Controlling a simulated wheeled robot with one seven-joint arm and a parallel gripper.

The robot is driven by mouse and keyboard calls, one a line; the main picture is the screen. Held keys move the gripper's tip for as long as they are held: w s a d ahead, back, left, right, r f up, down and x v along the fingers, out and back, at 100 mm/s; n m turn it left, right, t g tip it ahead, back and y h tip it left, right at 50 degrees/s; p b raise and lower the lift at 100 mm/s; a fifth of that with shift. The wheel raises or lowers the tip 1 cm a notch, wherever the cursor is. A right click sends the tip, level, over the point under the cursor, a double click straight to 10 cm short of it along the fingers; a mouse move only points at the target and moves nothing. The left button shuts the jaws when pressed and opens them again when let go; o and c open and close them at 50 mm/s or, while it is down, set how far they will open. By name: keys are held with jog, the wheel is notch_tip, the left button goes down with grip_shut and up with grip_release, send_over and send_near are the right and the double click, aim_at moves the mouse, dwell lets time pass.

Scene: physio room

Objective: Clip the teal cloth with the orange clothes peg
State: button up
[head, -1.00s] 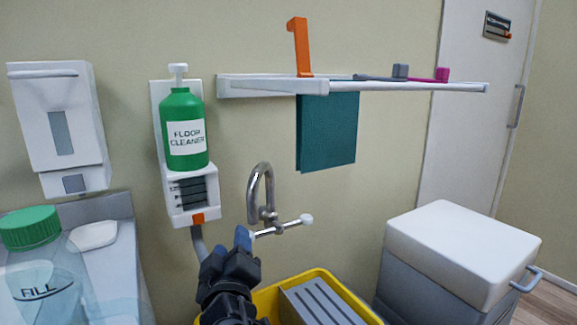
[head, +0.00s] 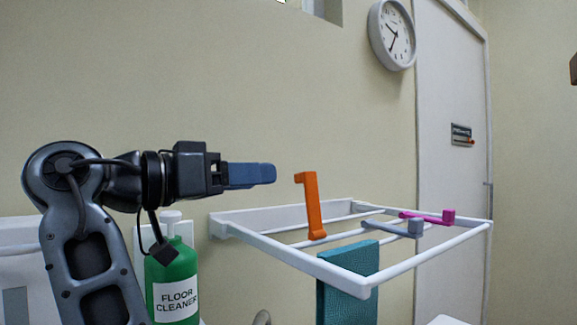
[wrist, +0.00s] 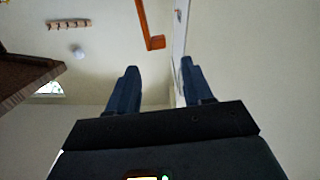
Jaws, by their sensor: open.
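The orange clothes peg (head: 311,206) stands upright on the left part of the white wall rack in the head view. In the wrist view the orange peg (wrist: 146,25) shows at the top, ahead of the fingers. The teal cloth (head: 348,283) hangs over a bar of the rack, to the right of and below the peg. My gripper (head: 274,174) is level, just left of the peg's top and apart from it. In the wrist view my gripper (wrist: 160,70) has its blue fingers spread with nothing between them.
The white rack (head: 292,266) juts from the wall, with a grey peg (head: 400,229) and a magenta peg (head: 428,217) on its bars. A green floor cleaner bottle (head: 173,280) stands below my arm. A clock (head: 391,35) hangs above. The air above the rack is clear.

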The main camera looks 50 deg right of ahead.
aim_at(297, 175)
jog(key=shift+p+x, duration=0.4)
jog(key=shift+x, duration=3.5)
jog(key=shift+c, duration=0.3)
grip_shut()
